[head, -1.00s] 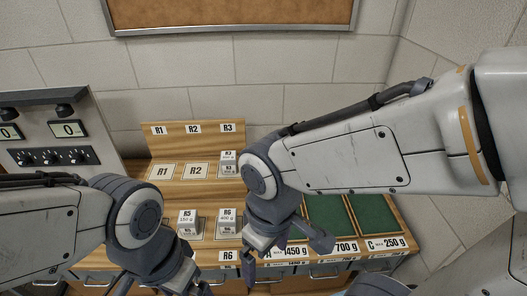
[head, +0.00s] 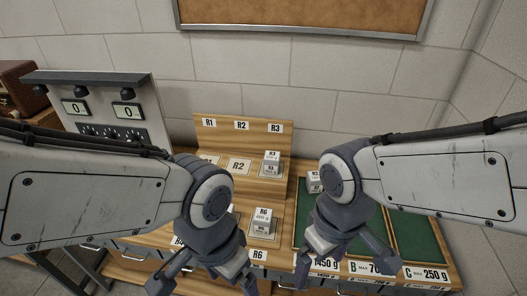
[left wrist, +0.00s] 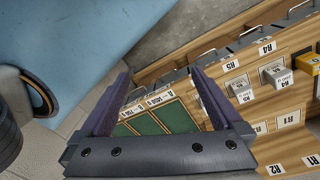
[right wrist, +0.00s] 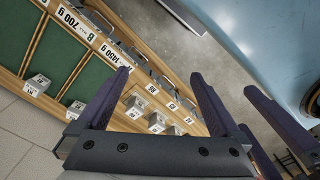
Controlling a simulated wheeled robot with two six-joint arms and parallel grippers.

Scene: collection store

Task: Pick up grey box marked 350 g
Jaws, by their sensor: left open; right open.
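I cannot clearly read 350 g on any box. Grey box candidates in the head view are one at R3 (head: 271,163), one at R6 (head: 262,222) and one on green tray A's back left (head: 315,181). My right gripper (head: 318,268) is open and empty above tray A's front edge; its fingers also show in the right wrist view (right wrist: 165,90). My left gripper (head: 218,280) is open and empty in front of the lower shelf; its fingers show in the left wrist view (left wrist: 160,95). My left arm hides most of the R4 and R5 area in the head view.
A yellow box (left wrist: 308,63) stands beside grey boxes in the left wrist view. Green trays labelled with maximum weights fill the bench's right side; tray C (head: 415,240) looks empty. A panel with two displays (head: 100,110) stands at the left. Drawers run below the bench front.

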